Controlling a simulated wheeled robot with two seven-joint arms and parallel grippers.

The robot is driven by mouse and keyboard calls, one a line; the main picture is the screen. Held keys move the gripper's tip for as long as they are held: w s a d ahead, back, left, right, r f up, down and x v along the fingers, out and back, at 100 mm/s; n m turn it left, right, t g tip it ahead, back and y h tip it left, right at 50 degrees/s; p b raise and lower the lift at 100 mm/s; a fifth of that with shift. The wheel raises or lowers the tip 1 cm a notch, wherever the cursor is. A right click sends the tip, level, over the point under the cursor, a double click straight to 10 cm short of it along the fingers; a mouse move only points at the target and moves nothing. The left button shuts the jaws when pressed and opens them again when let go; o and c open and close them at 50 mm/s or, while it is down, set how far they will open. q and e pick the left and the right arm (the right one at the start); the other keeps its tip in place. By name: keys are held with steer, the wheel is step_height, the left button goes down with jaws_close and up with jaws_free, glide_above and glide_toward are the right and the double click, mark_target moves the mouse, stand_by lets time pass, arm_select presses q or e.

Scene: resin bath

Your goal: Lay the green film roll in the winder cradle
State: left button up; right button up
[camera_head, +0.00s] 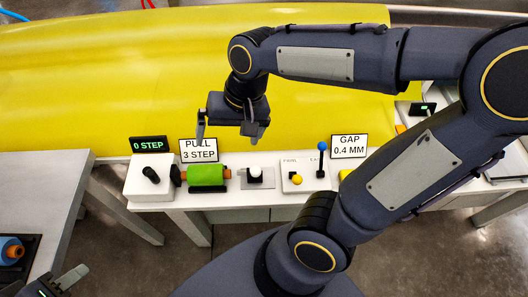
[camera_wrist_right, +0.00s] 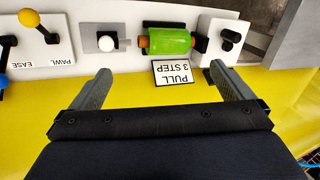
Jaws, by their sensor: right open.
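The green film roll (camera_head: 207,176) lies on its side on a dark support on the white bench, with an orange core end showing at its right. It also shows in the right wrist view (camera_wrist_right: 172,41), beside a white box with a black crank. The dark support, which looks like the winder cradle (camera_head: 208,188), is mostly hidden under the roll. My right gripper (camera_head: 227,137) is open and empty, above and behind the roll, apart from it; its fingers also show in the right wrist view (camera_wrist_right: 160,74). My left gripper (camera_head: 70,281) is partly visible at the bottom left.
A crank box (camera_head: 151,175) stands left of the roll. A white knob (camera_head: 254,174), yellow knob (camera_head: 297,180) and blue lever (camera_head: 321,160) stand to its right. Signs (camera_head: 198,150) stand behind. A blue roll (camera_head: 10,247) lies in a dark tray on the left table.

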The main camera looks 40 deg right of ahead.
steer(key=s+d+n+t, duration=0.2)
steer(key=s+n+t, duration=0.1)
steer(key=s, duration=0.6)
steer(key=shift+s+d+r+t+y, duration=0.15)
steer(key=shift+s+d+t+y, duration=0.15)
steer(key=shift+d+t, duration=0.15)
steer(key=shift+r+p, duration=0.8)
steer(key=shift+r, duration=0.05)
